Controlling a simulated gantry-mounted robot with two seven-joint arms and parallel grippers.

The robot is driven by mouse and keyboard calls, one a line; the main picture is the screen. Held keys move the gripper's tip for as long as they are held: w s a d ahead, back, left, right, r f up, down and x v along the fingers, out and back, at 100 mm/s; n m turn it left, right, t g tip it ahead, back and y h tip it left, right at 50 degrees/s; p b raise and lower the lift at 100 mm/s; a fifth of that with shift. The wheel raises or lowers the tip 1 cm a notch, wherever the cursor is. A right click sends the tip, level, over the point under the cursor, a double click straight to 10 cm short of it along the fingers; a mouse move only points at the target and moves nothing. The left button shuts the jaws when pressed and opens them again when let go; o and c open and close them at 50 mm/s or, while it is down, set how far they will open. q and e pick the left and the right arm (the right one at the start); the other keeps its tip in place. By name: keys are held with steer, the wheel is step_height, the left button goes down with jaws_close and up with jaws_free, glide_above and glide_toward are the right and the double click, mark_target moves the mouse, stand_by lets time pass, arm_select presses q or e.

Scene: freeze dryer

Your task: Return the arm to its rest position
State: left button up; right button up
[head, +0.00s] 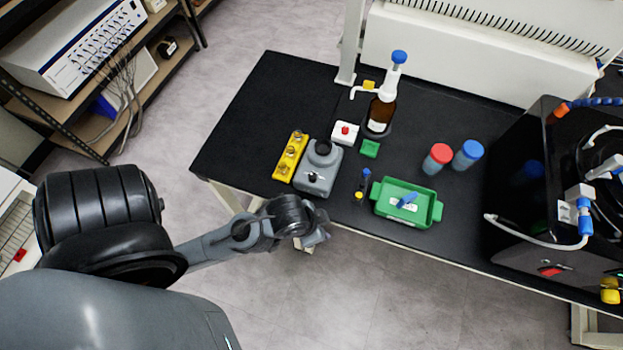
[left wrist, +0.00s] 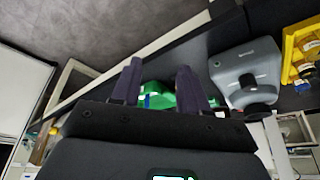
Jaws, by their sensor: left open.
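My left arm comes in from the left in the head view, bent at the elbow. Its gripper (head: 312,238) hangs just off the front edge of the black table (head: 240,105), over the floor. In the left wrist view the two dark fingers of the left gripper (left wrist: 158,84) stand apart with nothing held between them. The green tray (left wrist: 157,100) shows behind the fingers, partly hidden by them. My right gripper is not in either view.
Near the gripper stand a grey device (head: 318,170), a yellow rack (head: 290,157) and the green tray (head: 425,210) with a blue item inside. A brown bottle (head: 379,115), red-capped (head: 437,159) and blue-capped (head: 467,155) containers stand farther back. A black machine (head: 530,220) fills the right.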

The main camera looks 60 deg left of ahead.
arm_select(q)
steer(key=shift+s+a+r+g, duration=0.15)
steer(key=shift+s+a+g, duration=0.05)
steer(key=shift+s, duration=0.3)
steer(key=shift+s+a+r+g, duration=0.1)
steer(key=shift+s+a+g, duration=0.1)
steer(key=shift+s, duration=0.25)
steer(key=shift+d+r, duration=0.1)
step_height(320, 180, up, 26)
steer(key=p, duration=2.6)
